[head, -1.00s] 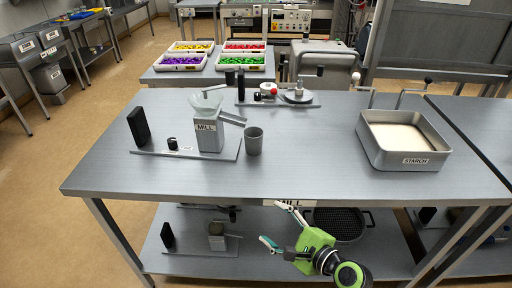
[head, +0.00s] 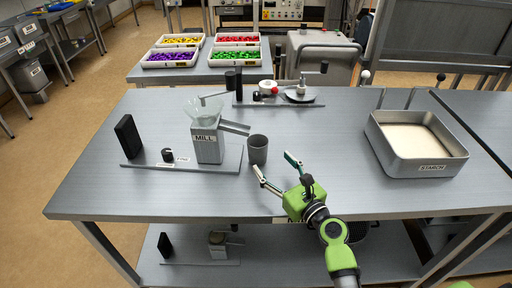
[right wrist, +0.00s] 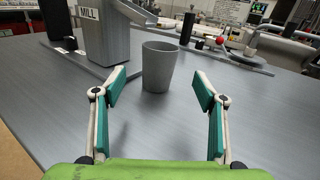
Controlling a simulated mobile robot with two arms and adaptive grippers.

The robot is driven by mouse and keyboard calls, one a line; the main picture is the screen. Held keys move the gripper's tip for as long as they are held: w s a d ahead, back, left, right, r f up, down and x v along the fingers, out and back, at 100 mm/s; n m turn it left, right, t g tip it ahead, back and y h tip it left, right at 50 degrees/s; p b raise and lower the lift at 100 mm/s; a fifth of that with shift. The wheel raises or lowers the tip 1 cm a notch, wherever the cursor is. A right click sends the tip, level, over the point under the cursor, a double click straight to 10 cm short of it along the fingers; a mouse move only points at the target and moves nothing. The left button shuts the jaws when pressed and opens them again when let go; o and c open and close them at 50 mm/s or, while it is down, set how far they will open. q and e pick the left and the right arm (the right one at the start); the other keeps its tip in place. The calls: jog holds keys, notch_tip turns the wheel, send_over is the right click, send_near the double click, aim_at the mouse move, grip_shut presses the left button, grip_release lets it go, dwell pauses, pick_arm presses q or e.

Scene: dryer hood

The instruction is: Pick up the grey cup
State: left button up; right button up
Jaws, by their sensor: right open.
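The grey cup (head: 258,150) stands upright on the table, just right of the mill (head: 207,147) and under the end of its spout. My right gripper (head: 273,166) is open above the table in front of the cup. In the right wrist view the cup (right wrist: 159,66) stands ahead of the two spread fingers (right wrist: 161,88), a little beyond their tips, with nothing between them. The fingers do not touch the cup. My left gripper is not in view.
The mill's base plate (head: 150,163) lies left of the cup. A metal starch tray (head: 420,168) stands at the right. Another device (head: 297,95) sits at the table's back edge. The tabletop (head: 330,150) between the cup and tray is clear.

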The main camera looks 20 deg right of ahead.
aim_at(263, 151)
jog(key=x, duration=0.4)
jog(key=shift+w, duration=0.35)
jog(key=shift+w+a+r+p, duration=0.15)
jog(key=shift+w+p, duration=0.1)
jog(key=shift+w, duration=0.15)
jog(key=shift+w+a+r+p, duration=0.1)
jog(key=shift+w+r+p, duration=0.1)
jog(key=shift+w, duration=0.2)
jog(key=x, duration=0.3)
jog(key=shift+w+f, duration=0.15)
jog(key=shift+w, duration=0.15)
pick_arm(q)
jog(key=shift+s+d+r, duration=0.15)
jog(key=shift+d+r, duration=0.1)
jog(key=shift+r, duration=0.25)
pick_arm(e)
jog(key=c, duration=1.3)
